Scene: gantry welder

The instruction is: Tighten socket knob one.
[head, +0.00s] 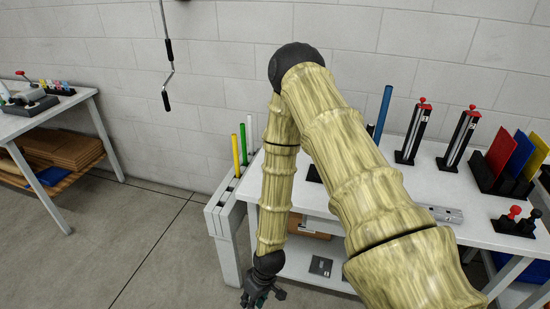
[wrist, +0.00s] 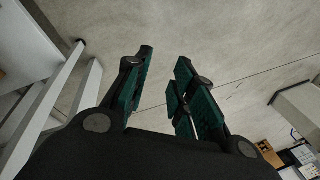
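My gripper (wrist: 165,75) is open and empty in the wrist view, its two green-padded fingers apart over bare floor. In the head view my gripper (head: 263,294) hangs low at the bottom edge, left of the white workbench (head: 458,221) and below its top. A black block (head: 511,226) at the bench's right carries a red knob (head: 514,211) and a black knob (head: 534,215). I cannot tell which knob is socket knob one. My arm hides part of the bench top. The gripper touches nothing that I can see.
Two upright black stands (head: 413,135) with red tops, a rack of coloured panels (head: 508,160) and a metal bar (head: 441,213) are on the bench. Coloured rods (head: 236,152) stand at its left end. Another table (head: 25,122) is far left. Open floor lies between.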

